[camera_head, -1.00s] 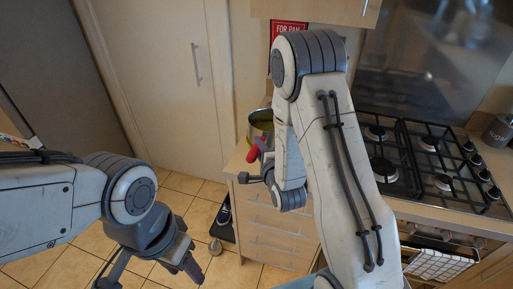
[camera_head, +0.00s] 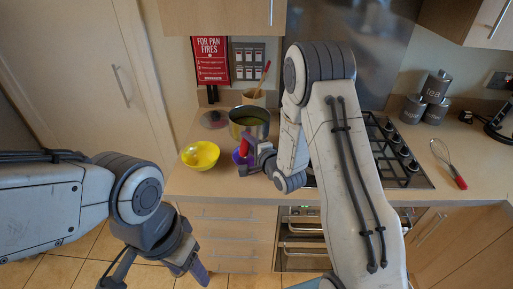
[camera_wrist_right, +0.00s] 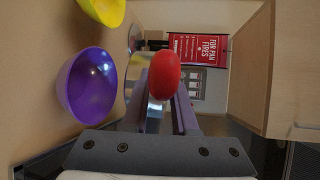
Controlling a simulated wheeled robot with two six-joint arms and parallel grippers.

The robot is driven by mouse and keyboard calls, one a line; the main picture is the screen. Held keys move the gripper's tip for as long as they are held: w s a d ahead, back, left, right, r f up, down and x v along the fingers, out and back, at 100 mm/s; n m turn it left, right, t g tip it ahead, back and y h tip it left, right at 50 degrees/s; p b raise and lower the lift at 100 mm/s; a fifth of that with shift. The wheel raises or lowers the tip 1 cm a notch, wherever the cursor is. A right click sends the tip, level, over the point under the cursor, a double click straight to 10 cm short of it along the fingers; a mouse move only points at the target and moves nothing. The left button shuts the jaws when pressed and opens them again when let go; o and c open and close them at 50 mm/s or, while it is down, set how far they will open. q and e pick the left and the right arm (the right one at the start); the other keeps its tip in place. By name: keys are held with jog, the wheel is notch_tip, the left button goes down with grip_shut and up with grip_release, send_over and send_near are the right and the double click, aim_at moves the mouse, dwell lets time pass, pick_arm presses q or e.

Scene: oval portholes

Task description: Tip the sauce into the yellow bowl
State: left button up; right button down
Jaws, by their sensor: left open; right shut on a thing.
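The yellow bowl (camera_head: 200,156) stands on the counter; part of it shows in the right wrist view (camera_wrist_right: 103,10). A metal saucepan (camera_head: 250,115) with greenish-yellow sauce (camera_head: 249,120) inside is right of and behind the bowl, looking about level. My right gripper (camera_head: 255,150) is shut on the pan's red handle (camera_head: 246,141); the handle's rounded red end (camera_wrist_right: 164,76) shows between the fingers in the right wrist view. Whether the pan touches the counter I cannot tell. My left gripper (camera_head: 155,270) is open and empty, low in front of the counter.
A purple bowl (camera_head: 239,157) stands just right of the yellow bowl, partly behind my right gripper; it also shows in the right wrist view (camera_wrist_right: 88,88). A utensil pot (camera_head: 254,97) stands behind the saucepan. A gas hob (camera_head: 400,160) and a whisk (camera_head: 448,163) are to the right.

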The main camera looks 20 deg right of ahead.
aim_at(246, 128)
jog(key=shift+w+d+r+n+g+y+p, duration=0.1)
jog(key=shift+w+r+n+g+y+p, duration=0.4)
jog(key=shift+n+g+y+p, duration=1)
jog(key=shift+w+d+r+n+g+y+p, duration=0.1)
jog(key=shift+w+r+n+g+y+p, duration=0.15)
jog(key=shift+w+n+g+y+p, duration=1.2)
jog(key=shift+s+d+r+n+g+y+p, duration=0.15)
jog(key=shift+r+n+g+y+p, duration=0.25)
jog(key=shift+n+g+y+p, duration=1.2)
jog(key=n+p, duration=0.1)
jog(key=f+n+t+p, duration=0.1)
jog(key=n+p, duration=0.1)
jog(key=shift+s+a+t+h, duration=0.2)
jog(key=shift+a+t+h, duration=0.05)
jog(key=shift+a, duration=0.15)
jog(key=shift+s+a+f+n+h+p, duration=0.15)
jog(key=shift+a+f+n+h+p, duration=0.1)
jog(key=shift+f+n+h+p, duration=0.35)
jog(key=s+a+n+t+h+b, duration=0.3)
jog(key=a+n+h+b, duration=0.4)
jog(key=b, duration=1.1)
jog(key=shift+s+f+h+b, duration=0.3)
jog(key=shift+s+h+b, duration=0.05)
jog(key=shift+s+h, duration=0.1)
